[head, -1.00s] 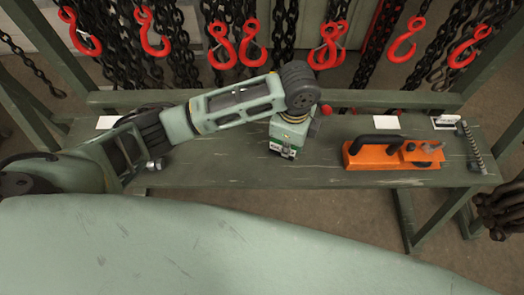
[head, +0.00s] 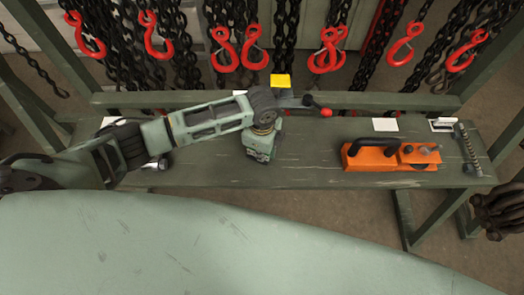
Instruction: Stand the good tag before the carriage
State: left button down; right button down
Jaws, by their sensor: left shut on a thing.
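My left gripper (head: 260,153) points down over the middle of the bench, at the end of the arm from the left. It is shut on a small tag, largely hidden now beneath the gripper; its face cannot be read. Behind my left wrist, a yellow piece (head: 281,81) and a dark lever with a red knob (head: 326,112) show at the bench's back edge. I cannot tell which thing is the carriage.
An orange lifting device with a black handle (head: 392,156) lies on the green bench (head: 315,176). White cards (head: 385,124) lie behind it. A spring-like rod (head: 470,146) is at the right end. Red hooks (head: 408,43) on chains hang behind. The bench between gripper and orange device is clear.

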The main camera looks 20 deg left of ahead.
pick_arm(q)
jog(key=shift+f, duration=0.15)
jog(key=c, duration=1.8)
grip_release()
jog(key=shift+c, duration=0.2)
notch_tip(320, 180, up, 12)
jog(key=shift+r+b, duration=0.2)
jog(key=shift+b, duration=0.15)
